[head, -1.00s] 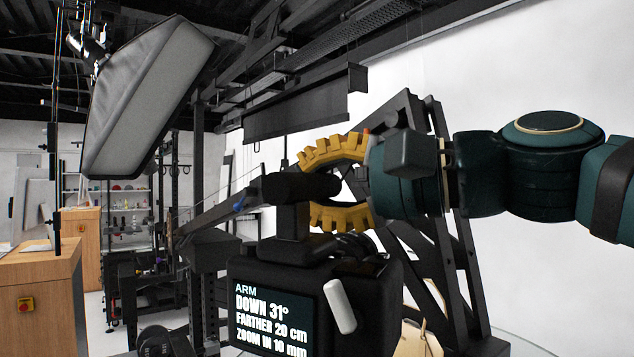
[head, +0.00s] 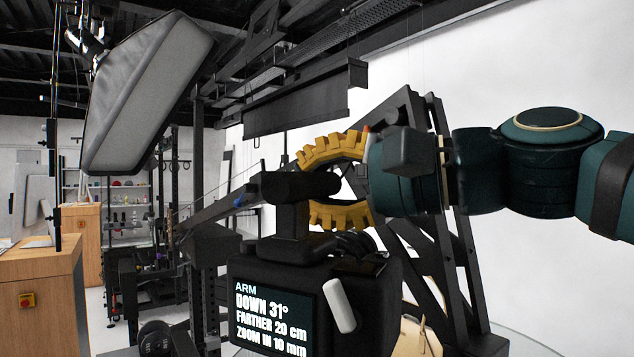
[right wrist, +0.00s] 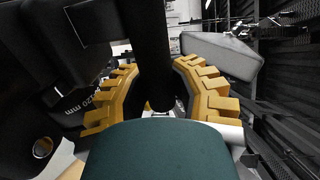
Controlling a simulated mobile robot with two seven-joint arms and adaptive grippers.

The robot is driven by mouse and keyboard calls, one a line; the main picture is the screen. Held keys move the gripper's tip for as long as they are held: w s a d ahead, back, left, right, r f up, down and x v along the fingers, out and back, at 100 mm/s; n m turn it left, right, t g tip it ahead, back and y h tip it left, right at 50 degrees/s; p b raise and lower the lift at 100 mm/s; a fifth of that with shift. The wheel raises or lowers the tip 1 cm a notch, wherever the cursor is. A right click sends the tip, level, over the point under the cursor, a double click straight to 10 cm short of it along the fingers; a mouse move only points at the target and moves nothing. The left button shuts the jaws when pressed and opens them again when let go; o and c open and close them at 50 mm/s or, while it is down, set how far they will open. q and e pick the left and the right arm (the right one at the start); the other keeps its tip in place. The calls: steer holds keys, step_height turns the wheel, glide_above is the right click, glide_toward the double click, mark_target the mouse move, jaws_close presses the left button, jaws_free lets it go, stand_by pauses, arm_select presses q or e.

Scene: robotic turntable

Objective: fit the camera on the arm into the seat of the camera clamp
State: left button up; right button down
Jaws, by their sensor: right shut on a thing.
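The camera (head: 375,300) is a black body with a top handle (head: 290,187) and a rear screen reading "ARM DOWN 31°, FARTHER 20 cm, ZOOM IN 10 mm". My right gripper (head: 308,188) comes in from the right with its yellow toothed fingers shut on the top handle. In the right wrist view the black handle (right wrist: 153,45) runs between the yellow fingers. My left gripper is not in view.
A large softbox (head: 150,95) hangs at the upper left. A black lattice frame (head: 445,230) stands close behind my right gripper. A wooden cabinet (head: 50,280) with a red button is at the far left. A white wall (head: 540,70) fills the right background.

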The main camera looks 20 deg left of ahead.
steer(key=shift+r, duration=0.2)
steer(key=shift+f+b, duration=1.35)
steer(key=shift+f, duration=0.25)
stand_by(0.7)
steer(key=c, duration=0.7)
jaws_free()
steer(key=shift+s, duration=0.1)
steer(key=shift+c, duration=0.2)
steer(key=shift+f, duration=0.25)
steer(key=s+d+r, duration=0.1)
steer(key=d, duration=1)
steer(key=shift+s+d+r, duration=0.3)
steer(key=shift+d, duration=0.1)
